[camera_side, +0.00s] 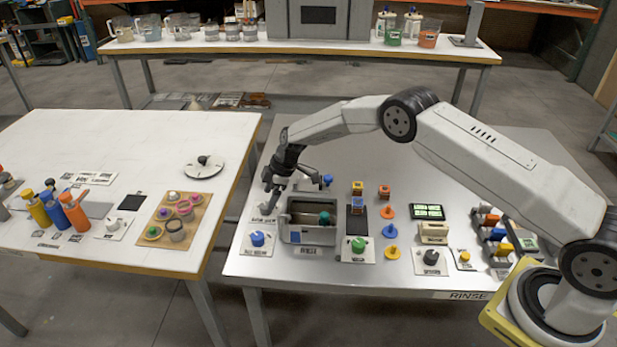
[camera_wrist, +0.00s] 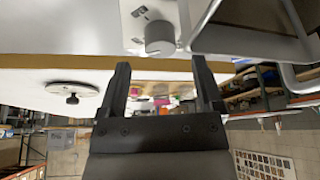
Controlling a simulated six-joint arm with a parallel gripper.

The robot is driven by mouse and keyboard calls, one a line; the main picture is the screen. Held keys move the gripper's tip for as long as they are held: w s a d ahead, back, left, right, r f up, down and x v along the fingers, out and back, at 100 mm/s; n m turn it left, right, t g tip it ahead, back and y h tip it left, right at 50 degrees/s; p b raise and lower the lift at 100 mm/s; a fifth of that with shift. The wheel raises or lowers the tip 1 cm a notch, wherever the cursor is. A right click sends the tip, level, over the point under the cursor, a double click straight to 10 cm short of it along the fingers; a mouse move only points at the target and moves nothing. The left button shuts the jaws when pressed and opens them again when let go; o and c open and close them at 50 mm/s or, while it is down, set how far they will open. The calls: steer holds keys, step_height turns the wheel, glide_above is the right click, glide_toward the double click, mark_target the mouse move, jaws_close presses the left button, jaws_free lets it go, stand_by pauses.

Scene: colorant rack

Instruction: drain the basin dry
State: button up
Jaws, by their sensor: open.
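The basin (camera_side: 298,236) is a grey open box near the left edge of the metal table, with dark insides and a teal round part (camera_side: 324,217) at its right. I cannot tell the water level. My gripper (camera_side: 269,203) is low at the basin's back left corner, above a white labelled plate (camera_side: 263,219). In the wrist view a grey knob (camera_wrist: 160,38) stands on a white marked plate, just beyond and between my fingertips (camera_wrist: 160,66). The fingers are apart with nothing between them. Part of the basin's metal wall (camera_wrist: 235,45) shows at the upper right there.
A blue knob (camera_side: 257,239) stands front left of the basin, a green knob (camera_side: 358,244) to its right. A blue-handled fitting (camera_side: 327,180) rises behind it. Stacked blocks (camera_side: 357,190) and orange and blue pegs (camera_side: 389,231) stand further right. The back of the table is mostly clear.

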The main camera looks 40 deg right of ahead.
mark_target(266, 205)
steer(key=shift+v, duration=2)
steer(key=shift+w+d+n+g+y, duration=0.1)
steer(key=shift+w+n+g, duration=0.15)
steer(key=shift+n, duration=0.5)
steer(key=shift+w+n+g+y, duration=0.15)
steer(key=shift+n+g, duration=0.15)
steer(key=shift+n, duration=0.4)
steer(key=shift+w+d+n+g+y, duration=0.1)
steer(key=shift+w+n+g, duration=0.15)
steer(key=shift+n, duration=0.5)
steer(key=shift+a, duration=0.1)
steer(key=shift+x, duration=3.8)
steer(key=shift+s, duration=0.1)
jaws_close()
